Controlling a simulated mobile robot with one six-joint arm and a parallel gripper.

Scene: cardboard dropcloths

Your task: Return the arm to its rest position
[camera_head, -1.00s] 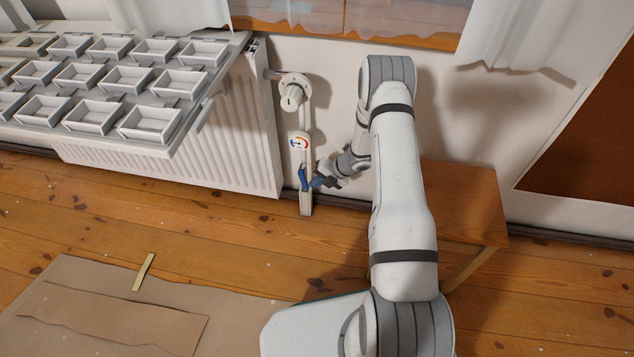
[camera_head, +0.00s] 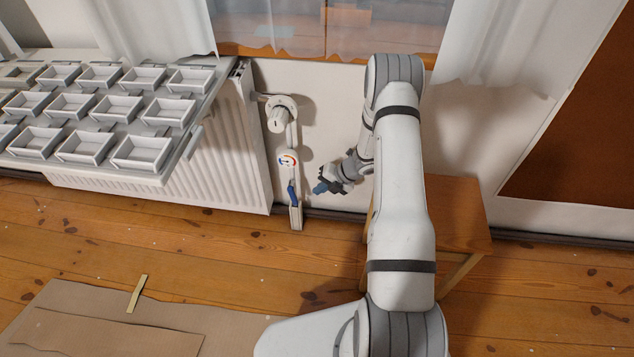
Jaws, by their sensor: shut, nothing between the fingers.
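My arm (camera_head: 401,190) stretches from the bottom of the view up toward the wall and bends down at its far end. My gripper (camera_head: 318,189) is small in the view, with bluish fingertips pointing left. It is shut and empty, in front of the wall. It is apart from the blue lever (camera_head: 292,194) on the radiator pipe, a short gap to the right of it. Fine detail of the fingers is too small to make out.
A radiator (camera_head: 225,150) with a rack of several white trays (camera_head: 140,152) stands at the left. A white valve knob (camera_head: 279,119) and a dial (camera_head: 288,160) sit on the pipe. A wooden stool (camera_head: 460,215) is right behind my arm. Cardboard (camera_head: 230,318) lies on the floor.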

